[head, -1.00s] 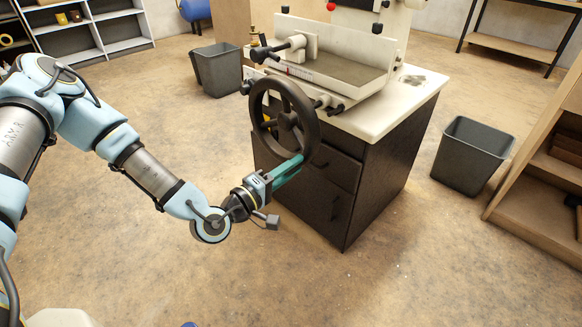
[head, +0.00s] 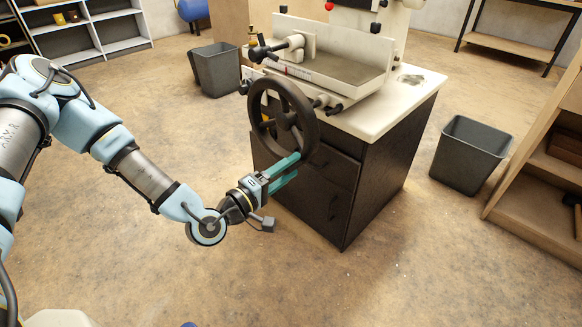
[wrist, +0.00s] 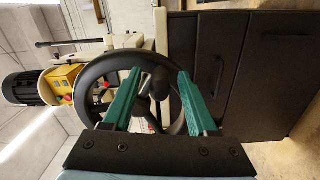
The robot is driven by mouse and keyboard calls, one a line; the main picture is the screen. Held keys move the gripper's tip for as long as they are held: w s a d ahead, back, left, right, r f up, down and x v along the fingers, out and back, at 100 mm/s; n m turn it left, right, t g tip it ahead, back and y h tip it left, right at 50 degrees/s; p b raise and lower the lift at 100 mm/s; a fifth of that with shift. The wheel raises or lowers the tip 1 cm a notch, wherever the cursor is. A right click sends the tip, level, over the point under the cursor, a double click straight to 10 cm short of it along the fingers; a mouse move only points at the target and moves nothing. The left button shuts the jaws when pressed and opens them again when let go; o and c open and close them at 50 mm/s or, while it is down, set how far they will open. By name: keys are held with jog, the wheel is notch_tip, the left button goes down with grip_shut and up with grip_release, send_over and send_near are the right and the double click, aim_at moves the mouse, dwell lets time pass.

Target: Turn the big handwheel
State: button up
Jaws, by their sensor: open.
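The big handwheel (head: 309,127) is a black spoked ring on the near side of the machine, above the front of the dark cabinet. In the wrist view the handwheel (wrist: 90,75) fills the middle left, with its hub and spokes showing. My gripper (head: 292,168) is at the wheel's lower right rim, its teal fingers spread apart. In the wrist view the two fingers of my gripper (wrist: 160,80) reach toward the wheel, with its right part of the rim between them. Whether a finger touches the rim I cannot tell.
The white machine table (head: 372,122) sits on a dark cabinet (head: 335,190) with drawers. Grey bins stand behind left (head: 218,70) and at right (head: 470,155). A wooden shelf (head: 540,190) is at the far right. The floor in front is clear.

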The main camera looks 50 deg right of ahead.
jog(key=a, duration=1)
jog(key=shift+w, duration=0.25)
jog(key=shift+f, duration=0.15)
